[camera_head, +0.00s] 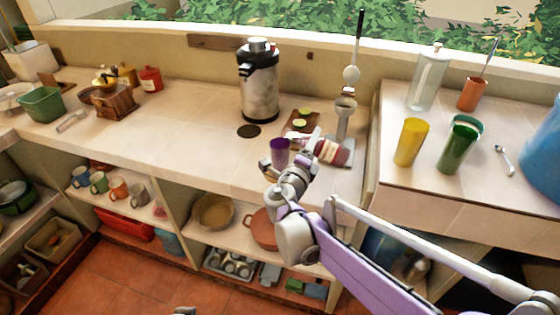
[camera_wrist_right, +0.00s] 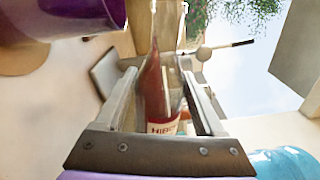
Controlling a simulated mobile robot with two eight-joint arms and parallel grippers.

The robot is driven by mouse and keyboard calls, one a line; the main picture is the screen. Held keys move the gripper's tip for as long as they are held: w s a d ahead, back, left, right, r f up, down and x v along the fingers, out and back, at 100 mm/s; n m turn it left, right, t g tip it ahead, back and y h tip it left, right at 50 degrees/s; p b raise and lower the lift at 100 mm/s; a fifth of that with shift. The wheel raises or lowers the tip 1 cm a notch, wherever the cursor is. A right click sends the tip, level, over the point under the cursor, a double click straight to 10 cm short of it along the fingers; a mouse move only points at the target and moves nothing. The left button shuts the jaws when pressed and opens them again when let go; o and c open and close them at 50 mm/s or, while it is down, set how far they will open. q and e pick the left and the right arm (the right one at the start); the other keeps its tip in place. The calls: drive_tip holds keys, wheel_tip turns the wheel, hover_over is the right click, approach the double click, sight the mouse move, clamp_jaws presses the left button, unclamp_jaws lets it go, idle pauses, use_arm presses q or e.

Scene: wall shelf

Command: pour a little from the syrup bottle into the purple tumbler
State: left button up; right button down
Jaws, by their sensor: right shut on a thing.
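The syrup bottle (camera_head: 332,152), dark red with a pale label, is tipped far over toward horizontal above the counter, its base to the right. My right gripper (camera_head: 311,150) is shut on it. In the right wrist view the red bottle (camera_wrist_right: 154,88) stands between the two fingers, its label partly visible. The purple tumbler (camera_head: 279,151) stands upright on the counter just left of the bottle and gripper. It also shows large at the upper left of the wrist view (camera_wrist_right: 60,24). I cannot tell whether any syrup flows.
A steel airpot (camera_head: 260,85) stands behind the tumbler. A wooden board (camera_head: 301,121) with lime pieces and a grey stand (camera_head: 344,115) are close behind the bottle. A yellow tumbler (camera_head: 411,142) and green tumbler (camera_head: 460,145) stand on the right counter.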

drive_tip(key=shift+r+n, duration=0.4)
drive_tip(key=shift+n, duration=0.1)
idle(1.4)
idle(0.9)
drive_tip(key=m, duration=0.1)
drive_tip(key=r+m+p, duration=0.1)
drive_tip(key=shift+a+m+p, duration=0.1)
drive_tip(key=shift+m+p, duration=0.2)
drive_tip(key=shift+m, duration=0.1)
drive_tip(key=m, duration=0.1)
drive_tip(key=a+m, duration=0.1)
drive_tip(key=m, duration=0.3)
drive_tip(key=shift+w+a+f+p, duration=0.15)
drive_tip(key=shift+w+a+p, duration=0.05)
drive_tip(key=shift+w+p, duration=0.2)
drive_tip(key=shift+s, duration=0.1)
drive_tip(key=shift+a+m, duration=0.1)
drive_tip(key=shift+m, duration=0.2)
